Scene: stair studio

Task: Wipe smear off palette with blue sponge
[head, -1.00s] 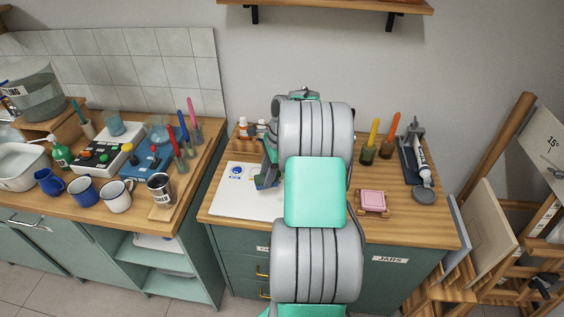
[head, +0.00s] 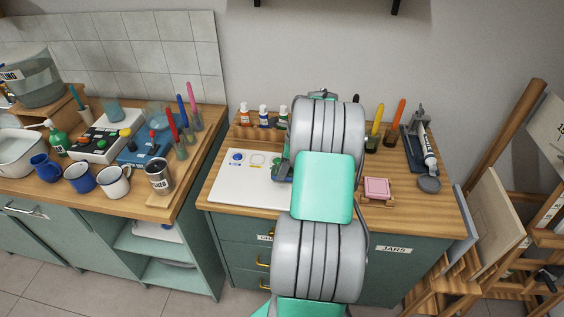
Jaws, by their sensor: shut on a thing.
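The white palette (head: 240,190) lies flat on the right-hand wooden counter. Whether either is the smear is too small to tell. My gripper (head: 281,172) is shut over the palette's right side, partly hidden by my arm. The blue sponge (head: 281,179) shows as a small dark-blue patch at the jaws, low over the palette. I cannot tell whether it touches the surface. The palette's right edge is hidden behind my arm.
Paint bottles (head: 264,114) stand in a wooden rack behind the palette. A pink block (head: 377,188) sits on a wooden holder to the right. Jars with orange and yellow handles (head: 388,137) stand behind it. Mugs (head: 114,181) crowd the left counter, across a gap.

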